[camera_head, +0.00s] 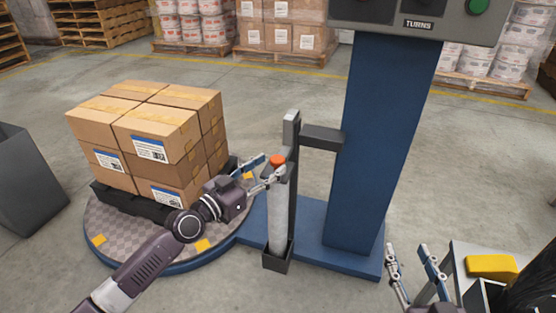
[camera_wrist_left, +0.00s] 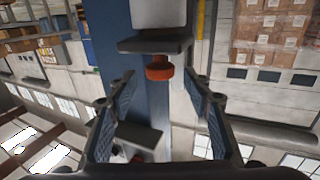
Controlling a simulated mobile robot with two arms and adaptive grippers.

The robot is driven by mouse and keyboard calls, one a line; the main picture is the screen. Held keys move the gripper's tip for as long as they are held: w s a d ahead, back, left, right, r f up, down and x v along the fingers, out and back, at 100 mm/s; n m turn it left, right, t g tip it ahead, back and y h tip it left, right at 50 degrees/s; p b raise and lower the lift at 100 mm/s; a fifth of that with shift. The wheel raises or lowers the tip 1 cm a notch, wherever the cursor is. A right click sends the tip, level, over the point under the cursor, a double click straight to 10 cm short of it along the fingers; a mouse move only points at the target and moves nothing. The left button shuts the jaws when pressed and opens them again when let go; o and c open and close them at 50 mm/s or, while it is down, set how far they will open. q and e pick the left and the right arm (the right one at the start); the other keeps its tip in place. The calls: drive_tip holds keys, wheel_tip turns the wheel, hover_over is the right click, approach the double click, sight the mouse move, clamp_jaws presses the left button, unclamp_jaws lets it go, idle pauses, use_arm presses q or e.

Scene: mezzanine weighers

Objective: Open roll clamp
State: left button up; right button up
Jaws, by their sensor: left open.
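The roll clamp's orange-red knob (camera_head: 278,160) sits at the top of a white film roll (camera_head: 279,220) on the dark upright post (camera_head: 291,130). In the left wrist view the knob (camera_wrist_left: 159,72) shows under a dark bracket (camera_wrist_left: 155,45), with the pale roll (camera_wrist_left: 160,14) at the top. My left gripper (camera_head: 272,166) is open at the knob, with one fingertip on each side in the wrist view. A gap shows between knob and fingers there. My right gripper (camera_head: 412,250) is open and empty at the lower right, well away from the roll.
A turntable (camera_head: 100,228) with stacked cartons (camera_head: 155,130) stands left of the post. A blue column (camera_head: 385,140) with a control panel stands to the right. A yellow item (camera_head: 491,267) lies on a stand at the lower right. Open floor lies behind.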

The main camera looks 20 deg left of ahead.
sight(272, 163)
use_arm(q)
drive_tip(key=shift+x, duration=2.2)
clamp_jaws()
